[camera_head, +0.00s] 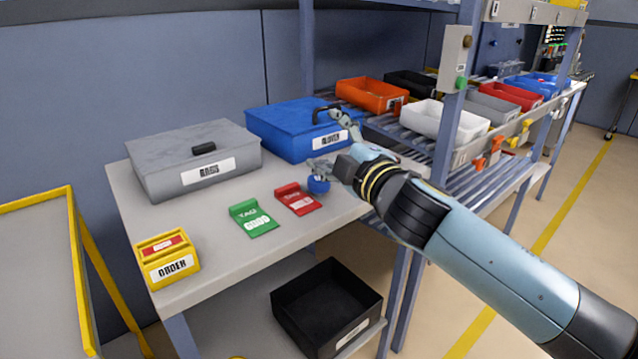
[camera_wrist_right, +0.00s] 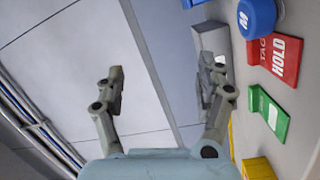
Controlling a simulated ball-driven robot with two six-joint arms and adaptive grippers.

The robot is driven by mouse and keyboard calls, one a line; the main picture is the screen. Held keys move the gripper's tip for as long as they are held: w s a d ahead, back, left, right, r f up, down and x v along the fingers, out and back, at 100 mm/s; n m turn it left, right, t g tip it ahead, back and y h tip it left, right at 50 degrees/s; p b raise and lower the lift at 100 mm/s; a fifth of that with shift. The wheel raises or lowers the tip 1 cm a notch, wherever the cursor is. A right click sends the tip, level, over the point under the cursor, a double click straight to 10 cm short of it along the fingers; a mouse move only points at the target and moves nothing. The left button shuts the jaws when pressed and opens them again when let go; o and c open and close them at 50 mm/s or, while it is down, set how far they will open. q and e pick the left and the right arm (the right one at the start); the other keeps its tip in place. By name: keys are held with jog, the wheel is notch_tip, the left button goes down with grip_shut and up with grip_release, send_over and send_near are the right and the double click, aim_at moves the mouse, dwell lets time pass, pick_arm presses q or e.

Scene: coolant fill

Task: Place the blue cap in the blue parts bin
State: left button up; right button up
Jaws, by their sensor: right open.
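The blue cap (camera_head: 318,185) rests on the grey workbench, next to the red tag, near the bench's right end. In the right wrist view the cap (camera_wrist_right: 257,17) shows a white letter M and lies at the top right, outside the fingers. The blue parts bin (camera_head: 268,128) stands at the back of the bench, with a handle and a white label; its top looks closed. My right gripper (camera_head: 330,143) is open and empty, in front of the blue bin and close to the cap. Its spread fingers (camera_wrist_right: 162,68) have nothing between them. My left gripper is not in view.
A grey lidded bin (camera_head: 160,152) stands left of the blue one. A green tag (camera_head: 252,218), a red tag (camera_head: 297,198) and a yellow order box (camera_head: 166,260) lie on the bench. A black crate (camera_head: 325,300) sits below. A rack with several bins stands right.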

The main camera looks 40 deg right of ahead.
jog(key=w+a+r+n+t+y, duration=0.2)
jog(key=w+a+r+n+y, duration=0.2)
jog(key=a+r+n+y, duration=0.5)
jog(key=n+g+h, duration=0.4)
jog(key=n+g, duration=1.3)
jog(key=n, duration=0.5)
send_near(319, 178)
jog(key=x, duration=0.4)
jog(key=shift+s+f+p, duration=0.15)
jog(key=shift+f+p, duration=0.2)
jog(key=shift+f, duration=0.05)
jog(key=shift+w+p+x, duration=0.2)
jog(key=shift+p+x, duration=0.2)
jog(key=shift+x, duration=2.4)
jog(key=shift+a+r, duration=0.1)
jog(key=c, duration=1.1)
jog(key=shift+c, duration=0.2)
